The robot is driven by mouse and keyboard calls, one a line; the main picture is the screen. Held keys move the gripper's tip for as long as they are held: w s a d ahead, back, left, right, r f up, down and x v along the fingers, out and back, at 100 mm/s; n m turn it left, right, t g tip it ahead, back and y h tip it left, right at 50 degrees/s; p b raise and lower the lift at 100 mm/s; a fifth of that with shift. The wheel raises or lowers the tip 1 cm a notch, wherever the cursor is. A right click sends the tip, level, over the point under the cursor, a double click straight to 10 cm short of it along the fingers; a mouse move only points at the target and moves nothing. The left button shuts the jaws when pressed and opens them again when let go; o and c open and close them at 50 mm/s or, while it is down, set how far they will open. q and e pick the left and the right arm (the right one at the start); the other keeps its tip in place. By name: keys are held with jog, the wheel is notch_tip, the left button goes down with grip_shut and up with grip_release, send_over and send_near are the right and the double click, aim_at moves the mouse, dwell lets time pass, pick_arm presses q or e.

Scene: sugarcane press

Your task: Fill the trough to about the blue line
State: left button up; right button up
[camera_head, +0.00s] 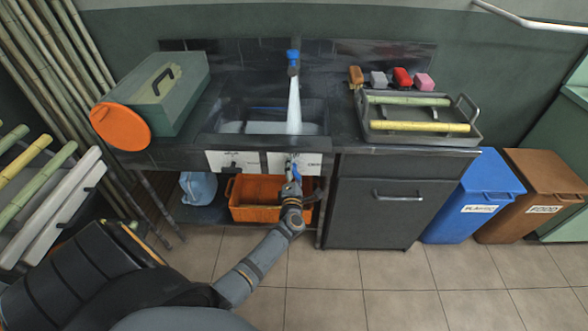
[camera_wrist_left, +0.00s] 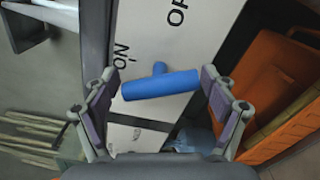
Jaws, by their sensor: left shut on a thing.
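The trough (camera_head: 222,121) is a dark basin set in the counter. Water (camera_head: 294,105) runs down into it from a tap with a blue top (camera_head: 293,57). My left gripper (camera_head: 291,172) is at the white front panel below the trough. In the left wrist view it is shut on a blue bar handle (camera_wrist_left: 160,85), with a finger at each end. Part of the panel's lettering is hidden. My right gripper is not in view.
A tray (camera_head: 372,138) with cane pieces stands right of the trough, with coloured blocks behind it. A green box (camera_head: 185,95) and orange disc (camera_head: 120,125) are on the left. An orange crate (camera_head: 262,213) and blue jug (camera_head: 198,188) sit below. Blue (camera_head: 465,205) and brown (camera_head: 530,195) bins stand right.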

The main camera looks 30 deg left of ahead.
pick_arm(q)
jog(key=shift+m, duration=0.3)
jog(key=o, duration=1)
jog(key=v, duration=1.2)
